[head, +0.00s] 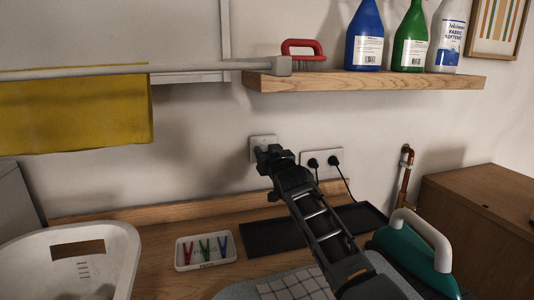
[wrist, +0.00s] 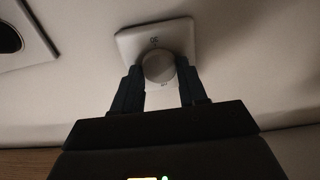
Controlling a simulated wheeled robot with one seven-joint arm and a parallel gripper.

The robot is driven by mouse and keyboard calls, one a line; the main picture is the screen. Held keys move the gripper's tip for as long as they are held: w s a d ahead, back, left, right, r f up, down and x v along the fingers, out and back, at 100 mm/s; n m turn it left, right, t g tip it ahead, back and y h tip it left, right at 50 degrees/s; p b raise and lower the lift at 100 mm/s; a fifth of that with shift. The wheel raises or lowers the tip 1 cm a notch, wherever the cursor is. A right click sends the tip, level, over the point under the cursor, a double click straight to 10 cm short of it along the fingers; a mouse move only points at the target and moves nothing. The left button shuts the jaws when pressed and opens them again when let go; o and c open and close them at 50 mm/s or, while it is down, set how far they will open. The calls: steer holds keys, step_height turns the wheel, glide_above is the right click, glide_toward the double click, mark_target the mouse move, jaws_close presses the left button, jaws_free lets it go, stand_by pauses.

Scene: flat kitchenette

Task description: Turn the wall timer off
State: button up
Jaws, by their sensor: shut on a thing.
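The wall timer is a pale square plate (head: 259,142) on the wall, left of a double socket, partly hidden behind my gripper in the head view. In the head view my gripper (head: 266,154) reaches up to the timer from the lower right.
A double socket (head: 332,158) with two black plugs is just right of the timer. A wooden shelf (head: 370,82) with bottles is above. Below are a dark tray (head: 262,238), a peg tray (head: 183,262), a white basket (head: 120,240) and a teal iron (head: 405,255).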

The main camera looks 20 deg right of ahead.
steer(key=shift+n, duration=0.4)
steer(key=n+b, duration=0.1)
steer(key=n, duration=0.7)
steer(key=shift+a, duration=0.15)
steer(key=n+p, duration=0.1)
steer(key=n, duration=0.5)
steer(key=n+p, duration=0.2)
steer(key=n, duration=0.4)
steer(key=n+p, duration=0.2)
steer(key=n, duration=0.4)
steer(key=shift+f, duration=0.3)
steer(key=n+p, duration=0.1)
steer(key=n, duration=0.3)
steer(key=shift+f+n, duration=0.1)
steer(key=shift+n, duration=0.3)
steer(key=n, duration=0.4)
steer(key=shift+f+n, duration=0.1)
steer(key=shift+n, duration=0.2)
